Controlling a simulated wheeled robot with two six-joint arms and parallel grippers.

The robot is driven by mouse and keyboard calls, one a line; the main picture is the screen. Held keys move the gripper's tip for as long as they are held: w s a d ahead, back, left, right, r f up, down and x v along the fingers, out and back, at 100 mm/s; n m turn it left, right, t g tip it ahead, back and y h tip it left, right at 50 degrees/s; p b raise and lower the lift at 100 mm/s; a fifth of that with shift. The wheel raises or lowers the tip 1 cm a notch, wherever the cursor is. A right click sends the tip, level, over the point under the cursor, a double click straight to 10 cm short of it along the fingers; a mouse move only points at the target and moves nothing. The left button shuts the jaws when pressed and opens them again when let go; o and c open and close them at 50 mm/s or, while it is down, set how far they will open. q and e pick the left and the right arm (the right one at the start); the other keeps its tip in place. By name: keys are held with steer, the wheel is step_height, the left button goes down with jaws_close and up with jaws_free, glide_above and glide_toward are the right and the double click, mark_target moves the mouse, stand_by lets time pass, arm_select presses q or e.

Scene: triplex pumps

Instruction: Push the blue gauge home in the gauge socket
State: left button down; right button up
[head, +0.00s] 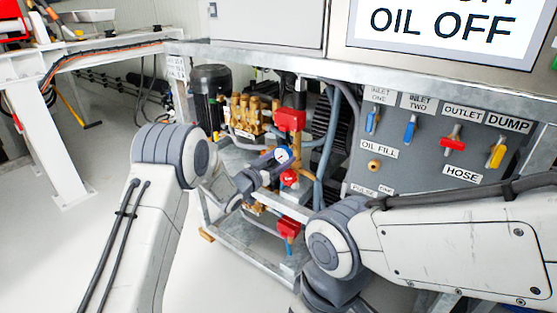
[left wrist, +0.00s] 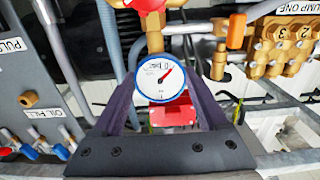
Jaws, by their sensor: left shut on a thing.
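The blue gauge (head: 282,156) has a blue rim and a white dial. In the left wrist view its dial (left wrist: 161,77) faces the camera, with a red needle, between my two dark fingers. My left gripper (head: 266,166) is shut on the gauge at the front of the pump frame. It also shows in the left wrist view (left wrist: 160,100). A brass fitting (left wrist: 153,30) shows directly behind the gauge. The gauge hides its own stem and the socket opening, so I cannot tell how deep it sits. My right gripper is out of view.
A red knob (head: 289,177) is just below the gauge and a red valve (head: 290,118) just above. Brass pump heads (head: 250,115) stand to the left. The grey panel (head: 430,150) with coloured handles is to the right. Metal frame rails (head: 240,255) run below.

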arm_select(q)
steer(key=shift+x, duration=0.8)
jaws_free()
steer(key=p+v, duration=0.1)
steer(key=v, duration=0.9)
steer(key=shift+s, duration=0.2)
